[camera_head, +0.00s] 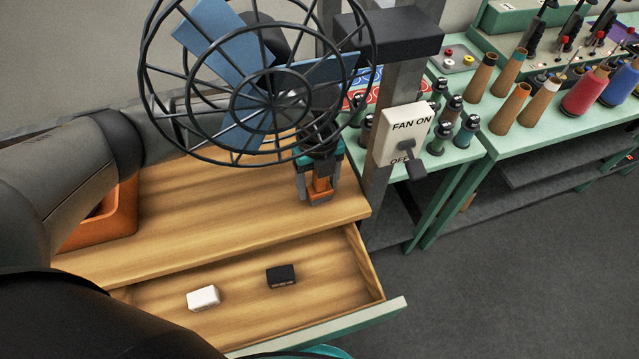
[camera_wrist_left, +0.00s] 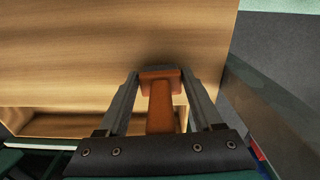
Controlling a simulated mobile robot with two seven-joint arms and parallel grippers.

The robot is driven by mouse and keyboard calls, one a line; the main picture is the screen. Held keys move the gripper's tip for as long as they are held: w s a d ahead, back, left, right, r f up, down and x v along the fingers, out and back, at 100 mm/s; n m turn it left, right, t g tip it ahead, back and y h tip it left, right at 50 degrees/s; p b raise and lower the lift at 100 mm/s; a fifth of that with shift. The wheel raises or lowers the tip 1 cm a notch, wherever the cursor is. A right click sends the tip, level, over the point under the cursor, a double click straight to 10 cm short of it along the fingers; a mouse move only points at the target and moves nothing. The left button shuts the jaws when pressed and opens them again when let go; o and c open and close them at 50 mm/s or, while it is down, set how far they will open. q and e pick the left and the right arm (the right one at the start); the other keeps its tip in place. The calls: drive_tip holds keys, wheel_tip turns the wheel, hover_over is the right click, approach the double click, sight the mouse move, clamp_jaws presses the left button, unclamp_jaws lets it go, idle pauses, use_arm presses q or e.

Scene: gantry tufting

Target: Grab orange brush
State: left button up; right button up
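The orange brush (camera_head: 321,187) stands on the wooden tabletop near its right end, partly hidden by my gripper in the head view. In the left wrist view the brush (camera_wrist_left: 160,105) shows a narrow handle and a wider part at the far end. My left gripper (camera_head: 319,190) points down over it. In the left wrist view the fingers of the gripper (camera_wrist_left: 162,78) are on either side of the brush, with gaps beside the handle, so it looks open. My right gripper is not in view.
A caged fan (camera_head: 275,85) blocks part of the head view. A post with a fan switch (camera_head: 404,132) stands right of my gripper. The open drawer (camera_head: 345,285) below holds a white block (camera_head: 203,298) and a black block (camera_head: 281,276). An orange bin (camera_head: 120,215) sits left.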

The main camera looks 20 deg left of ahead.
use_arm(q)
drive_tip(key=c, duration=0.9)
drive_tip(key=shift+c, duration=0.2)
drive_tip(key=shift+r, duration=0.15)
